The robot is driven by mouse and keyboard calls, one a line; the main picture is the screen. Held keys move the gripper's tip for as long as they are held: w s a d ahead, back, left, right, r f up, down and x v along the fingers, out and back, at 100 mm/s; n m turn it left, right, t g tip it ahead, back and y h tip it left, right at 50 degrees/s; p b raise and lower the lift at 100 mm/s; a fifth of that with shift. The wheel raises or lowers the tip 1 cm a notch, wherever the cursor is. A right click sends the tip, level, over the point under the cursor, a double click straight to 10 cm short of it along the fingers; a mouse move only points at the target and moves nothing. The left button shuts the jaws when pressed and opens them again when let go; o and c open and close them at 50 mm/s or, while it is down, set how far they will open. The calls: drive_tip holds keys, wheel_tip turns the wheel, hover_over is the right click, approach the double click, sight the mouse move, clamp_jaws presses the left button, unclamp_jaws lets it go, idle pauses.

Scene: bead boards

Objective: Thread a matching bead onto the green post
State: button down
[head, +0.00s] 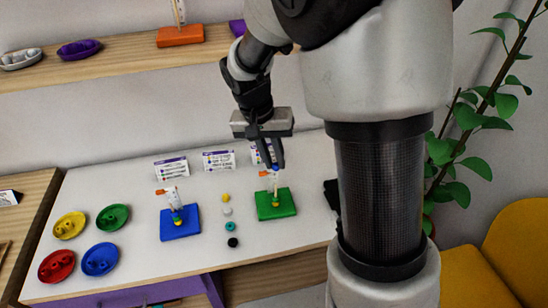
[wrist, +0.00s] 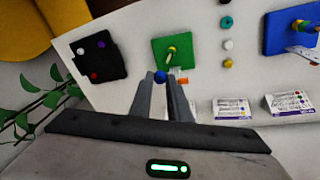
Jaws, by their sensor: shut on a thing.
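My gripper (head: 275,164) is shut on a blue bead (wrist: 160,77), with its fingers pointing down over the green board. In the wrist view the bead sits between the fingertips of my gripper (wrist: 161,74). The green board (head: 287,210) lies on the white table and also shows in the wrist view (wrist: 160,59). A small card with an orange tag (wrist: 183,80) stands by the post.
A blue board (head: 171,234) with a beaded post stands left. Loose yellow (head: 226,198), white (head: 227,211), teal (head: 230,226) and black (head: 233,242) beads lie between the boards. Coloured dishes are at left, label cards behind. A black tray (wrist: 85,65) with beads lies beside the green board.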

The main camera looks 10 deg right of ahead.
sight(274, 169)
drive_tip(key=shift+a+b+x, duration=0.25)
drive_tip(key=shift+b+x, duration=0.5)
drive_tip(key=shift+x, duration=0.4)
drive_tip(key=shift+a+b+x, duration=0.25)
drive_tip(key=shift+b+x, duration=0.45)
drive_tip(key=shift+x, duration=0.45)
drive_tip(key=shift+s+f+b, duration=0.15)
drive_tip(key=shift+f+b, duration=0.55)
drive_tip(key=shift+f, duration=0.25)
drive_tip(key=shift+b+x, duration=0.65)
drive_tip(key=shift+x, duration=0.15)
drive_tip(key=shift+a, duration=0.2)
drive_tip(key=c, duration=1.6)
unclamp_jaws()
drive_tip(key=p+v, duration=0.2)
drive_tip(key=v, duration=1.5)
drive_tip(key=shift+r, duration=0.2)
